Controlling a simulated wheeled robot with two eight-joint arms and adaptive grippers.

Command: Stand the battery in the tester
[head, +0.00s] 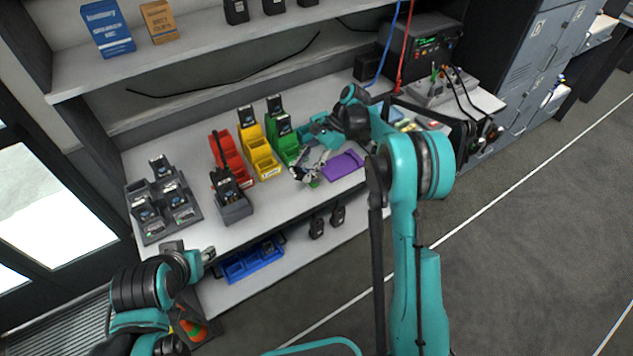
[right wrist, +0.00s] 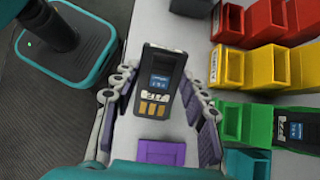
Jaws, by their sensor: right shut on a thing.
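A black battery (right wrist: 158,82) with a small blue label and gold contacts sits between the fingers of my right gripper (right wrist: 158,90), which is shut on it. In the head view this gripper (head: 311,167) is over the workbench, beside the purple mat (head: 344,165); the battery is mostly hidden there. The mat also shows below the battery in the right wrist view (right wrist: 161,152). A black unit with a green display (head: 427,42) and a grey device with leads (head: 432,93) stand at the bench's right end; I cannot tell which is the tester. My left gripper (head: 207,255) is by the bench's front-left edge.
Red (head: 230,157), yellow (head: 262,160) and green (head: 288,150) bins stand behind my right gripper, with batteries in some. A radio in a charger (head: 232,200) and a multi-slot charger (head: 162,207) stand left. A blue bin (head: 252,264) is on the lower shelf.

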